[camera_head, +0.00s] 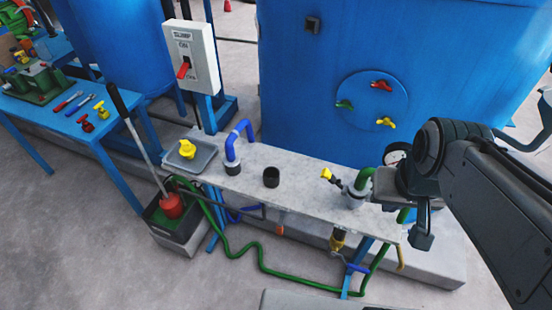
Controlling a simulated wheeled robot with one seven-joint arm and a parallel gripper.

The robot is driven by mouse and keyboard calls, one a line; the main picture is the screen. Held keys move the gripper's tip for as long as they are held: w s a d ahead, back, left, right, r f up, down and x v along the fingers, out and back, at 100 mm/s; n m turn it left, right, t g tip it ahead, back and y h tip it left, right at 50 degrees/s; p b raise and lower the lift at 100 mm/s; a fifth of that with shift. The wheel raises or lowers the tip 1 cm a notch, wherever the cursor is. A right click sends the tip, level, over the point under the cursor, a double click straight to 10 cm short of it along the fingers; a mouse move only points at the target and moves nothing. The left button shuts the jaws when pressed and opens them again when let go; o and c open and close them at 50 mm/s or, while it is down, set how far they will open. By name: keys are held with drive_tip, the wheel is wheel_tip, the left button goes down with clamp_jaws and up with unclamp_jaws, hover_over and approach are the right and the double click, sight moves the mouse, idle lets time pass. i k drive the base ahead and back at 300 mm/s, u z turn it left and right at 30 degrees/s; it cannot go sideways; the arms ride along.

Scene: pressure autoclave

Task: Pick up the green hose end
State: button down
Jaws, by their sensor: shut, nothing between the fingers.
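A green hose (245,251) runs across the floor from the box at the left to under the right part of the narrow grey table. A green bent pipe piece (364,178) stands in a grey fitting (353,197) on the table's right part, left of my gripper. More green shows below the table's right end (403,216). I cannot tell which of these is the hose's free end. My gripper (422,241) hangs at the table's right end, to the right of the bent piece. It is shut and empty. My arm hides part of the area behind it.
The narrow table (305,181) bears a blue bent pipe (238,138), a black ring (271,177), and a grey tray (205,157) with a yellow part. A large blue tank (310,95) stands behind. A red plunger (172,206) stands in the box (178,238). The front-left floor is clear.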

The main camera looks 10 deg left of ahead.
sight(359, 187)
drive_tip(key=z, duration=2.05)
drive_tip(key=k, duration=1.15)
drive_tip(key=u, duration=1.7)
drive_tip(key=i, duration=0.5)
drive_tip(key=z, duration=0.1)
